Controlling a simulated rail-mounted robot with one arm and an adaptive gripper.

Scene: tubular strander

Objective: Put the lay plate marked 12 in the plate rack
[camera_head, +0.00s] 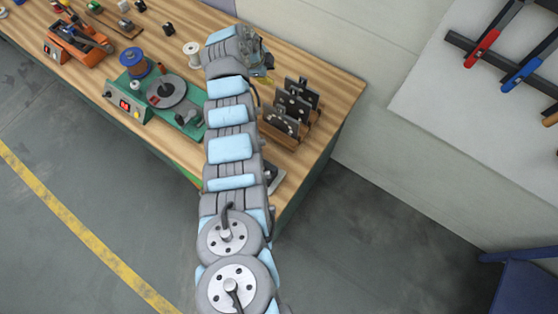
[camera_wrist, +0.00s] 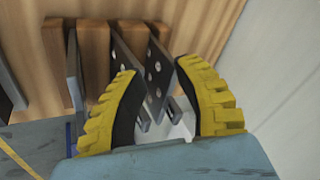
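In the wrist view my gripper (camera_wrist: 158,68) has its two yellow-padded fingers apart. Dark, flat plates (camera_wrist: 157,72) with round holes stand tilted in the gap between them. I see no finger clearly pressed on a plate. No number 12 is readable on any plate. In the head view several dark plates stand in a wooden rack (camera_head: 272,131) at the right end of the bench. My gripper (camera_head: 262,72) is just behind and left of that rack, partly hidden by my arm. Wooden slats (camera_wrist: 95,60) with another grey plate (camera_wrist: 75,75) show left of my fingers in the wrist view.
The wooden bench (camera_head: 335,92) ends just right of the rack, and a pale wall (camera_head: 390,130) stands close behind. A green winding device (camera_head: 150,100), a blue spool (camera_head: 133,60) and a white spool (camera_head: 192,53) stand left of my arm. An orange device (camera_head: 78,40) is farther left.

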